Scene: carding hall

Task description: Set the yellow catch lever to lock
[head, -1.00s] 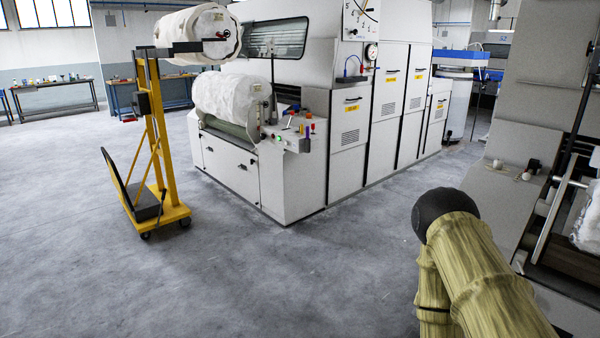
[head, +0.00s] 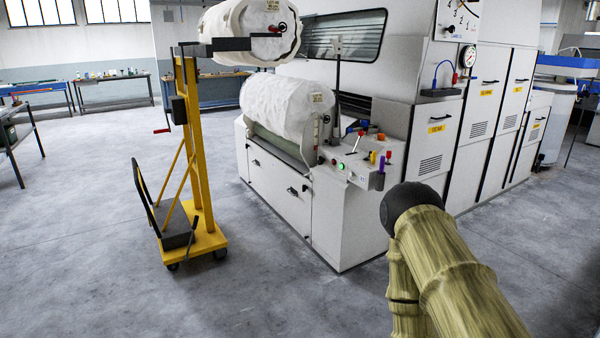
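On the small control panel at the near corner of the white carding machine (head: 325,218) stands a small yellow part (head: 373,157). It may be the yellow catch lever, but it is too small to tell its shape or setting. Beside it are a red-topped lever (head: 357,141), a purple part (head: 381,170) and a lit green button (head: 341,166). My arm, with a bamboo-like surface and a dark round joint, shows at the lower right, well in front of the machine. My gripper is not in view.
A yellow lift trolley (head: 187,140) holding a white roll (head: 250,27) stands left of the machine. Another white roll (head: 285,108) lies on the machine's front. Workbenches (head: 115,83) line the back wall. The grey floor (head: 90,240) in front is open.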

